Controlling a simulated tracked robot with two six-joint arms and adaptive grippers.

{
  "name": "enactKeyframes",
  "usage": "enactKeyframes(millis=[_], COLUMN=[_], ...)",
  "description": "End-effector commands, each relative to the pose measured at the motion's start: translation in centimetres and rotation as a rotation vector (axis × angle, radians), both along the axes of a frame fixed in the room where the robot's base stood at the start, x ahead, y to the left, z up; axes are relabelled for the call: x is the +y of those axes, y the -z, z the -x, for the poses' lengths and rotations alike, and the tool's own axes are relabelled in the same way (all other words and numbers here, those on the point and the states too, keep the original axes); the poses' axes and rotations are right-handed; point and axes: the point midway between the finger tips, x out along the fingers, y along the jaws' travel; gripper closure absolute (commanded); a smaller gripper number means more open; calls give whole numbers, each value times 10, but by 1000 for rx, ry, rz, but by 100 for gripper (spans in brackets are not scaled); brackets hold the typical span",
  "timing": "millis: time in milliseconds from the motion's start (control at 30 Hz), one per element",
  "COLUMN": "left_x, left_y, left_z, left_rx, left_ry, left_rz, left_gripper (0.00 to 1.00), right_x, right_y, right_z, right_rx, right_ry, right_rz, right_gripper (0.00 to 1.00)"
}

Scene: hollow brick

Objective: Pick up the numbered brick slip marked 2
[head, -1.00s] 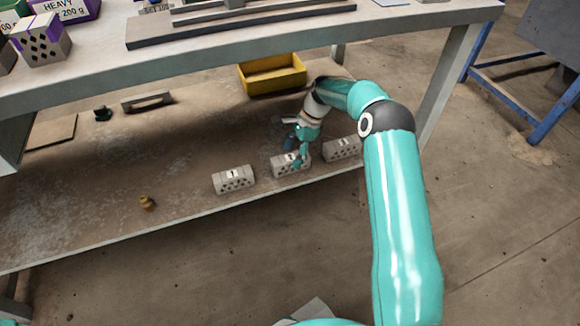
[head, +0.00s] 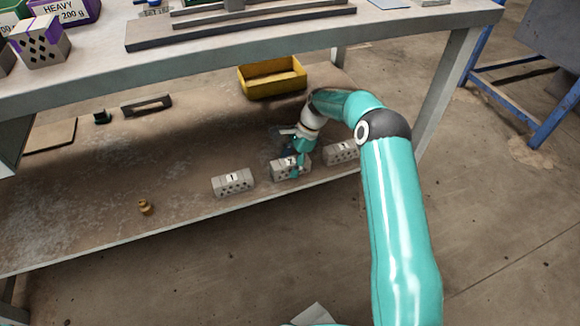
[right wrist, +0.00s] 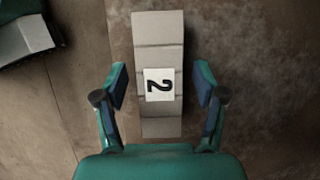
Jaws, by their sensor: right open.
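The brick slip marked 2 (head: 283,170) lies on the lower shelf between the other two numbered bricks. In the right wrist view the brick (right wrist: 158,45) runs up the picture, with its white label "2" between my fingers. My right gripper (right wrist: 161,84) is open, one finger on each side of the brick, with a gap showing on both sides. In the head view the right gripper (head: 299,160) is over the brick and covers part of it. I cannot tell its exact height above the brick. My left gripper is not in view.
Brick 1 (head: 233,183) lies to the left and brick 3 (head: 341,153) to the right. A yellow bin (head: 272,88) stands behind on the shelf (head: 190,150). A small brass piece (head: 146,207) lies at the front left. The tabletop (head: 290,32) overhangs the shelf's back.

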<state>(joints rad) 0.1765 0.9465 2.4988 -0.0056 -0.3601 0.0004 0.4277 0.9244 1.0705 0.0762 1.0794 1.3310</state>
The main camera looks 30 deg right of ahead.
Motion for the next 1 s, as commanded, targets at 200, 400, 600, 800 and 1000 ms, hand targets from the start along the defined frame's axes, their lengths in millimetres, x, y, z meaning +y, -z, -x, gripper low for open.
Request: enactKeyframes(millis=[200, 400, 600, 800, 1000], left_x=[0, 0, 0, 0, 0], left_y=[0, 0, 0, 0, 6], left_z=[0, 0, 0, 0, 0], left_rx=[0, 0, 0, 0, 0], left_ry=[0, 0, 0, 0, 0], left_rz=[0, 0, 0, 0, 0], left_gripper=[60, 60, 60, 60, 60], right_x=[0, 0, 1, 1, 1], right_y=[1, 1, 1, 0, -3], right_z=[0, 0, -1, -1, -1], right_rx=[0, 0, 0, -2, -4], right_ry=[0, -1, -2, -1, -2], right_rz=[0, 0, 0, 0, 1], right_gripper=[29, 59, 92, 100, 100])
